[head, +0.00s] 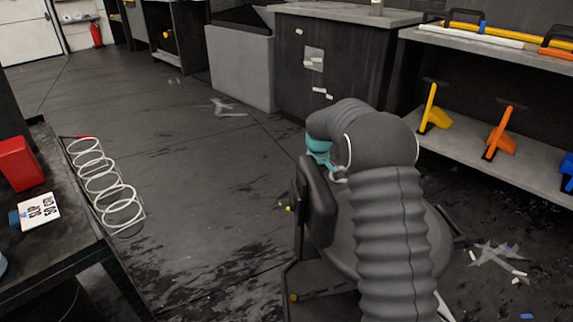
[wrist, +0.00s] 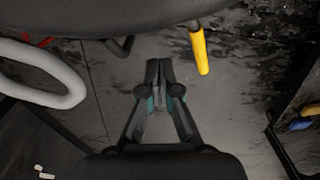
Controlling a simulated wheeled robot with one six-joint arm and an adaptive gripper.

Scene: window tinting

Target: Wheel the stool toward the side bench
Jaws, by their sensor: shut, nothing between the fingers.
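The stool has a dark upright backrest (head: 318,203) and a round dark seat (head: 342,238). It stands on the floor at the lower middle of the head view, and my arm hides much of it. The dark edge across the top of the wrist view appears to be the stool (wrist: 130,15), with a yellow-tipped lever (wrist: 199,52) hanging from it. My gripper (wrist: 158,73) is shut and empty, with its fingertips below that edge and left of the lever, apparently apart from both. A shelved bench (head: 463,157) stands at the right; I cannot tell whether it is the side bench.
A dark table (head: 70,240) with a coiled white hose (head: 103,185) stands at the left. A grey-topped cabinet (head: 345,68) is at the back. Scraps (head: 497,256) lie on the floor at right. The floor left of the stool (head: 200,180) is mostly clear.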

